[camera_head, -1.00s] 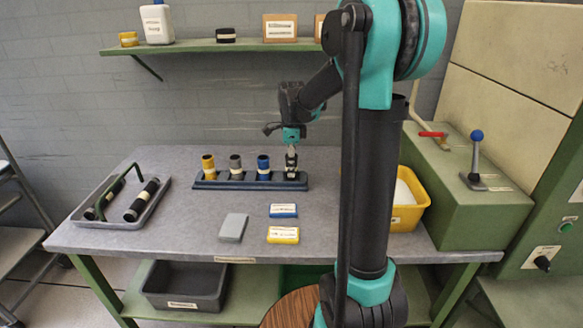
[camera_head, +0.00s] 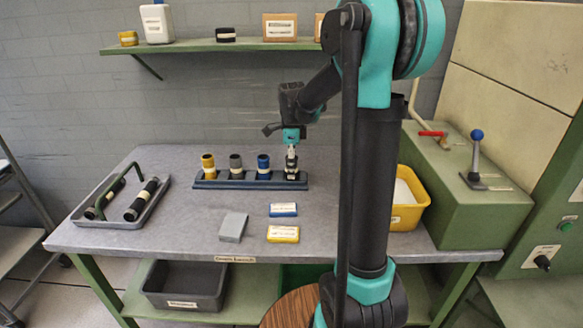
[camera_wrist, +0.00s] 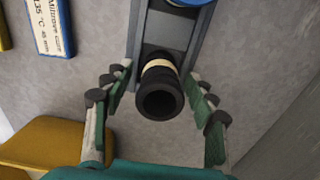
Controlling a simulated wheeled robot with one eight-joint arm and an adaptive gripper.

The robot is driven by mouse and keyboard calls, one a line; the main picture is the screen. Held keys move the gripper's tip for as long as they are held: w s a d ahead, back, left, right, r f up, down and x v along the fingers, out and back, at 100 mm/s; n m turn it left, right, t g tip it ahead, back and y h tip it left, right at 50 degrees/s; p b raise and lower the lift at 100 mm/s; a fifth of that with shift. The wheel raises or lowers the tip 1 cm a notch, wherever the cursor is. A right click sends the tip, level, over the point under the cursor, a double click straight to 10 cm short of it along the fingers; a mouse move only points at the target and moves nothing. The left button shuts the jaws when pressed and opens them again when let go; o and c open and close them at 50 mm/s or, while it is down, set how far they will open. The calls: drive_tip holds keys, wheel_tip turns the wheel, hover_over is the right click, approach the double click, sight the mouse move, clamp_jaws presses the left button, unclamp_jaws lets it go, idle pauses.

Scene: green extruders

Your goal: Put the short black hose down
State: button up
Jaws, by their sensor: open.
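The short black hose (camera_head: 292,168) with a cream band stands upright at the right end of the dark blue rack (camera_head: 225,184). In the wrist view the hose (camera_wrist: 160,91) shows its open end toward the camera, with the rack (camera_wrist: 172,28) around its base. My gripper (camera_head: 291,151) is right above the hose in the head view. In the wrist view my gripper (camera_wrist: 158,95) is open, one finger on each side of the hose, with a gap on both sides. The exact height of the fingertips along the hose is hard to tell.
Yellow (camera_head: 208,164), grey (camera_head: 235,163) and blue (camera_head: 263,163) pieces stand in the same rack. A grey tray (camera_head: 160,215) with black hoses lies at left. Blue (camera_head: 283,210), yellow (camera_head: 283,234) and grey (camera_head: 233,227) blocks lie in front. A yellow bin (camera_head: 410,215) stands at right.

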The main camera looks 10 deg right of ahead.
wheel_tip(320, 180, up, 12)
idle(0.4)
